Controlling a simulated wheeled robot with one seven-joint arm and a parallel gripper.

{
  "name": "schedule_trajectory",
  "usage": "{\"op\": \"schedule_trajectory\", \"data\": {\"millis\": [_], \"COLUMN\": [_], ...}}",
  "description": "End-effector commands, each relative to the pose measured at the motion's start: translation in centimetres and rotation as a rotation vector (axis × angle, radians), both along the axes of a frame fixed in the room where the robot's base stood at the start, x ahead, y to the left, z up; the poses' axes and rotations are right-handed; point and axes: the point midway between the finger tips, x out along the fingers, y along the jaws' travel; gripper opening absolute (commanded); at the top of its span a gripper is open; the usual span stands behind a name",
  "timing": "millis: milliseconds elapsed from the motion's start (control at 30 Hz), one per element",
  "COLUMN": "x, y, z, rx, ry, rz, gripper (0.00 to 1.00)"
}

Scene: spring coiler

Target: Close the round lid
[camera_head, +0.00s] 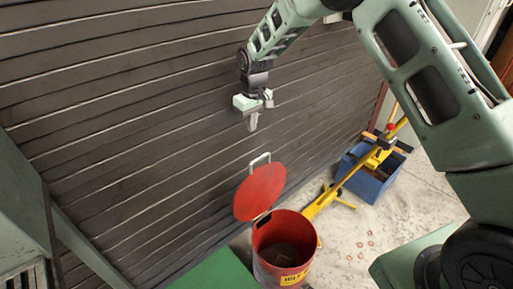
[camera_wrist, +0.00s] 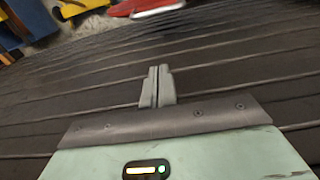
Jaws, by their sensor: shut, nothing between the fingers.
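A red round lid (camera_head: 260,192) with a pale metal handle (camera_head: 260,159) stands open, tilted up at the back left of a red bin (camera_head: 268,238). The bin is open at the top, and its dark inside shows. My gripper (camera_head: 252,127) hangs above the lid, in front of the slatted wall, apart from the lid and handle. Its fingers are together and empty. In the wrist view my gripper (camera_wrist: 158,72) points at the wall, and part of the red lid (camera_wrist: 145,7) with the handle (camera_wrist: 157,14) shows at the top edge.
A dark slatted wall (camera_head: 110,110) runs behind the bin. A blue crate (camera_head: 371,178) and a yellow jack-like tool (camera_head: 350,175) are right of the bin. A green surface (camera_head: 215,272) is at its left. The pale floor (camera_head: 350,245) has small scattered bits.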

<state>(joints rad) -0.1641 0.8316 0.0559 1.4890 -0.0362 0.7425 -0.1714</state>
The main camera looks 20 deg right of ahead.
Motion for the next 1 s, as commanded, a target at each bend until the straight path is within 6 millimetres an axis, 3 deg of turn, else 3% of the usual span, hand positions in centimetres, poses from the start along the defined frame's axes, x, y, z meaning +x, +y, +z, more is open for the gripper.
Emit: {"op": "schedule_trajectory", "data": {"millis": [167,533,800,1000], "x": [0.2,0.7,-2.1,-2.8], "y": [0.0,0.3,-0.9,-1.2], "z": [-2.4,-10.0,-8.8,-8.6], "rx": [-0.001,-0.001,0.000,0.000], "ry": [0.002,0.002,-0.001,0.000], "rz": [0.000,-0.001,-0.002,-0.001], "gripper": [0.00,0.00,0.00,0.00]}}
